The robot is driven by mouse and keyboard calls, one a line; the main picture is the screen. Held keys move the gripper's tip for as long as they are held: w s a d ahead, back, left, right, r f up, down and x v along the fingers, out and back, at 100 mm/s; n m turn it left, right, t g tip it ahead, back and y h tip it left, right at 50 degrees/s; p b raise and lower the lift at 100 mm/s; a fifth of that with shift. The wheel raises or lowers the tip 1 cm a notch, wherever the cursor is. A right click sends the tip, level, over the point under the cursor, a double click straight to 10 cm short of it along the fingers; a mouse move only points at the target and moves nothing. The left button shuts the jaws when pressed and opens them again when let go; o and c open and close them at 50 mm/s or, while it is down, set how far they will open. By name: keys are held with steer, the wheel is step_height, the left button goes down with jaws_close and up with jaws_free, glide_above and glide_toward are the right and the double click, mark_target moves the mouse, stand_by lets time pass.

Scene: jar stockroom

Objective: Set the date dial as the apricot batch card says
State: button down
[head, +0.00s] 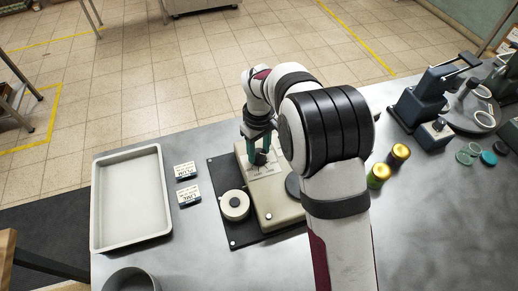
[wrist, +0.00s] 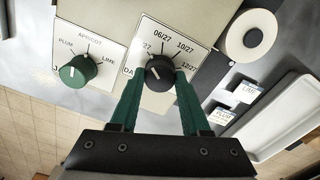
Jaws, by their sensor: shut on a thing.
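The date dial is a black knob (wrist: 159,75) on a white plate marked 06/27, 10/27 and 12/27, with another label partly cut off at left. It also shows in the head view (head: 260,158). My gripper (wrist: 160,84) has its green fingers shut on the dial, one on each side; it also shows in the head view (head: 262,152). The dial's pale mark seems to point up and left. A green knob (wrist: 77,71) beside it has PLUM, APRICOT and LIME marks. Two batch cards, lime (wrist: 247,90) and plum (wrist: 223,117), lie nearby; I see no apricot card.
The beige machine (head: 277,205) stands on a black mat with a white roll (head: 235,205). A pale empty tray (head: 159,200) is at left, a grey pot (head: 131,279) in front. Gold-lidded jars (head: 398,153) and dark devices (head: 423,98) stand at right.

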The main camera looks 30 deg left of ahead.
mark_target(259, 154)
steer(key=shift+n, duration=0.5)
steer(key=shift+c, duration=1.9)
jaws_free()
steer(key=shift+r, duration=0.1)
step_height(259, 154, up, 16)
steer(key=shift+f, duration=0.2)
